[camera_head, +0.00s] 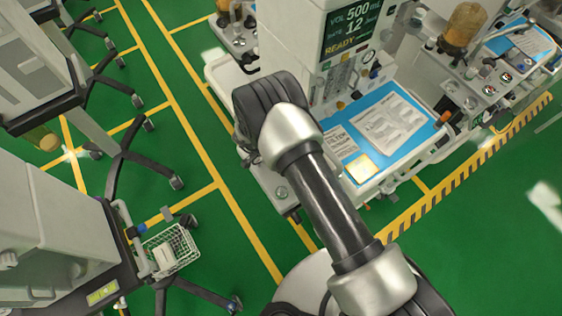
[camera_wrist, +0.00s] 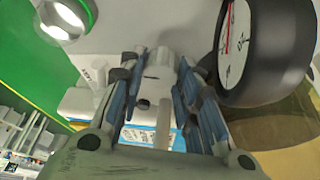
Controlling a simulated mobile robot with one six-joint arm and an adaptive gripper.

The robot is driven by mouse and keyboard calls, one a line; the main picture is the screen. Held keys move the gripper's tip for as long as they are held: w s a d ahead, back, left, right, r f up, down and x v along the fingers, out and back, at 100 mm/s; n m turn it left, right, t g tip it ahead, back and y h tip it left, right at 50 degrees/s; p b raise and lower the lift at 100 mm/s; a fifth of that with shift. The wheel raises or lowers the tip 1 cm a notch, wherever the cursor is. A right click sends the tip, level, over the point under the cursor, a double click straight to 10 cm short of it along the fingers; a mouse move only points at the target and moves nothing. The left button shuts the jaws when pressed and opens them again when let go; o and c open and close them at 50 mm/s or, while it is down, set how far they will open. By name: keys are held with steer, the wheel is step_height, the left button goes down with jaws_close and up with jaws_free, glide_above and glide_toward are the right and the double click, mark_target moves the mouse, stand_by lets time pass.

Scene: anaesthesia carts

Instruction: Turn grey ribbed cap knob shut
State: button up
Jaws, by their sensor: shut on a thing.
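In the wrist view, a pale grey cap knob (camera_wrist: 159,62) sits between the fingertips of my gripper (camera_wrist: 157,78). The fingers have blue-grey pads and close on the knob from both sides. A thin pale stem or rod shows below the knob between the fingers. Ribs on the knob cannot be made out, and its turn angle is unclear. In the head view my arm covers the gripper and the knob.
A black-rimmed gauge (camera_wrist: 232,40) stands close right of my fingers, and a shiny round part (camera_wrist: 66,18) is at upper left. In the head view, the cart's blue worktop (camera_head: 372,165) holds papers. A wire basket (camera_head: 172,250) hangs at lower left. Green floor lies between carts.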

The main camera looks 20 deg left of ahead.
steer(key=o, duration=1)
steer(key=shift+o, duration=0.2)
steer(key=shift+a+r, duration=0.15)
steer(key=shift+r, duration=0.2)
steer(key=v, duration=0.7)
steer(key=shift+s+r, duration=0.15)
